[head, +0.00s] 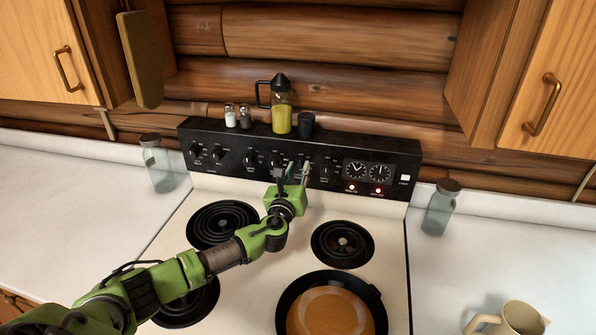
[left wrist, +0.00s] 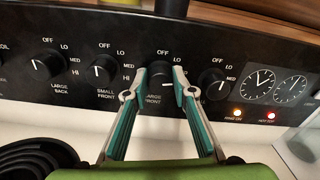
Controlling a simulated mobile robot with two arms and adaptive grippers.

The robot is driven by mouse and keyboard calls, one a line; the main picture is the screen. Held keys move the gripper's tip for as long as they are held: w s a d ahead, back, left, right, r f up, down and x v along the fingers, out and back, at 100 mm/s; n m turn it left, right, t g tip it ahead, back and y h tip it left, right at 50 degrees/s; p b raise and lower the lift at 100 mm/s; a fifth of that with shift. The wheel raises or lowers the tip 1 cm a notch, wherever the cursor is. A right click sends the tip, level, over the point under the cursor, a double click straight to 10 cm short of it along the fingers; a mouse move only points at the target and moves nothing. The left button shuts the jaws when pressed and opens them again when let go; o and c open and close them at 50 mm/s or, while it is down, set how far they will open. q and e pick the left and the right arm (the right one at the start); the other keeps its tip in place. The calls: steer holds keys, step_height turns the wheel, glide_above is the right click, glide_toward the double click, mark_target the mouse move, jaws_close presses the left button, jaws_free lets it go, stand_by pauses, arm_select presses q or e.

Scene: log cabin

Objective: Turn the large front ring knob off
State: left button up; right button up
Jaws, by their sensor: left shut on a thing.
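The large front ring knob (left wrist: 160,69) is black and sits on the stove's black back panel, below an OFF mark and above a label reading LARGE FRONT. My left gripper (left wrist: 160,83) has its two fingers on either side of this knob and is shut on it. In the head view my left arm reaches over the stove, and the gripper (head: 297,170) is at the panel; the fingers partly hide the knob there. The knob's exact pointer angle is hard to read. My right gripper is not in view.
Neighbouring knobs, small front (left wrist: 104,69) and another (left wrist: 217,88), sit close on both sides. Two indicator lights (head: 352,188) glow below the clocks. A black pan (head: 284,300) with something brown in it sits on the front right burner. Shakers and a bottle (head: 281,115) stand on the panel.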

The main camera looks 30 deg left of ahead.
arm_select(q)
steer(key=n+b, duration=0.2)
steer(key=n, duration=0.1)
steer(key=shift+f, duration=0.2)
steer(key=n+b, duration=0.3)
steer(key=n, duration=0.2)
steer(key=n+b, duration=0.1)
steer(key=n, duration=0.3)
steer(key=shift+a+n+b, duration=0.15)
steer(key=shift+n+b, duration=0.15)
steer(key=shift+b, duration=0.05)
steer(key=shift+n+b, duration=0.45)
steer(key=shift+n, duration=1.05)
steer(key=shift+r, duration=0.1)
steer(key=o, duration=1.1)
